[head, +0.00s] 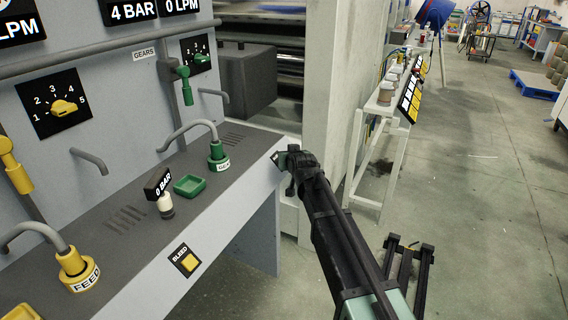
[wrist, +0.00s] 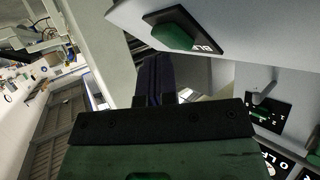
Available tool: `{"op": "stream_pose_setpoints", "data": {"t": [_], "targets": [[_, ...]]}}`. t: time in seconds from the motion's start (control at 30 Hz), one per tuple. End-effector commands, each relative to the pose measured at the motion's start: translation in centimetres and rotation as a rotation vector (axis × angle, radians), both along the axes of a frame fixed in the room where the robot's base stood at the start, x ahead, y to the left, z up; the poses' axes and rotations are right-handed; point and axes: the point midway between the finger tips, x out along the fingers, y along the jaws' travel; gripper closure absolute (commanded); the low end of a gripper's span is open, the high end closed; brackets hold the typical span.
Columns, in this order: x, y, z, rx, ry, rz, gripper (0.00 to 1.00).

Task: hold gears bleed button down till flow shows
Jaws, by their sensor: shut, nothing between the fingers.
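The gears bleed button is a green block on a black plate lettered "BLE…" in the wrist view (wrist: 174,37). In the head view its plate (head: 276,158) sits at the right end of the console's front face, mostly hidden by my gripper (head: 290,162). My gripper is shut and empty. In the wrist view its dark fingers (wrist: 153,78) point up, left of and below the button. I cannot tell if they touch the plate; the button looks unpressed. The GEARS sign (head: 144,54) is on the panel. A display at top reads 0 LPM (head: 181,5).
A second bleed plate with a yellow button (head: 187,262) is on the front face near the yellow FEED filler (head: 77,271). A pale pillar (head: 325,90) rises behind my gripper.

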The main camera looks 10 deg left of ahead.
Motion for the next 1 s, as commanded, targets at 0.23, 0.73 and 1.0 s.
{"op": "stream_pose_setpoints", "data": {"t": [0.23,0.73,1.0], "targets": [[0.01,0.04,-0.03,0.0,0.0,0.0,1.0],[0.16,0.42,-0.47,-0.001,0.0,0.0,1.0],[0.2,0.57,-0.56,-0.001,0.0,0.0,1.0]]}}
